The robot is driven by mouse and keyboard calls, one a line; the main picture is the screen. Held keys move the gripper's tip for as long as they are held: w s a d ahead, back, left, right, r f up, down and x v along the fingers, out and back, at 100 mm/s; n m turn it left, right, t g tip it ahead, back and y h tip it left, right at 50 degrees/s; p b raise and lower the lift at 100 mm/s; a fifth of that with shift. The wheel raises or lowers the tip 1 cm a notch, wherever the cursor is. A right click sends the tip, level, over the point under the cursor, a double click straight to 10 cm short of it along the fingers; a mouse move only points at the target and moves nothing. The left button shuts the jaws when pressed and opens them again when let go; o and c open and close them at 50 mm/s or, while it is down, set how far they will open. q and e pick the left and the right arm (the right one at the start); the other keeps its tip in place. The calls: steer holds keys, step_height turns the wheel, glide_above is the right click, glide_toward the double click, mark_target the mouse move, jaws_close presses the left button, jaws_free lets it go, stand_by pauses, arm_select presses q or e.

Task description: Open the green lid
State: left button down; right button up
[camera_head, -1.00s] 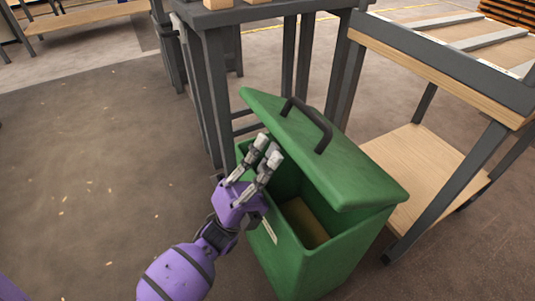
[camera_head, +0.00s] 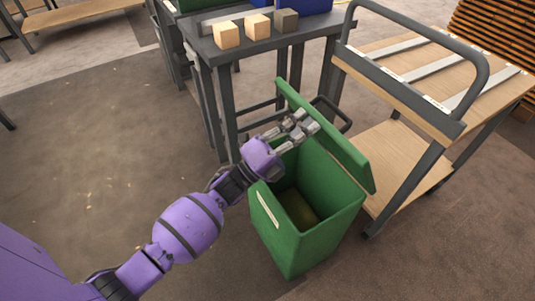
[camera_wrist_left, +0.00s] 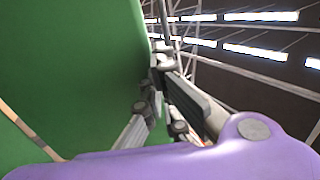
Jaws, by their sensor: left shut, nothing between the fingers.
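The green lid (camera_head: 325,137) is raised and tilted steeply back on the far side of the green bin (camera_head: 301,237), with its dark handle (camera_head: 331,113) on the back face. The bin's inside shows, with something yellowish-brown at the bottom. My left gripper (camera_head: 306,123) is over the bin opening, shut and empty, with its fingers against or very near the lid's inner face. In the left wrist view the lid (camera_wrist_left: 80,70) fills the left side beside the fingers (camera_wrist_left: 160,95); contact is hard to confirm. My right gripper is not in view.
A dark table (camera_head: 259,48) with several small blocks stands behind the bin. A wood-topped cart (camera_head: 400,88) with a grey handle rail stands close on the right. The floor to the left is clear.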

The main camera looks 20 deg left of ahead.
arm_select(q)
steer(key=w+d+r+p, duration=0.1)
steer(key=p, duration=0.1)
steer(key=w+d+r+g+y+p, duration=0.1)
steer(key=w+r+p, duration=0.1)
steer(key=w+d+r+g+y+p, duration=0.1)
steer(key=w+d+p, duration=0.1)
steer(key=p, duration=0.1)
steer(key=shift+w+r, duration=0.1)
steer(key=shift+r, duration=0.3)
steer(key=w+d+g+y+p, duration=0.1)
steer(key=w+d+p, duration=0.1)
steer(key=w+d, duration=0.2)
steer(key=shift+w+d+r+g+p, duration=0.15)
steer(key=shift+w+d+g+p, duration=0.2)
steer(key=shift+w, duration=0.4)
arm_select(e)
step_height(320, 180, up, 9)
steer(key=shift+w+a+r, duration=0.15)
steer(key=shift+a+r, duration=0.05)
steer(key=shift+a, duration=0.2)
arm_select(q)
steer(key=shift+a, duration=0.15)
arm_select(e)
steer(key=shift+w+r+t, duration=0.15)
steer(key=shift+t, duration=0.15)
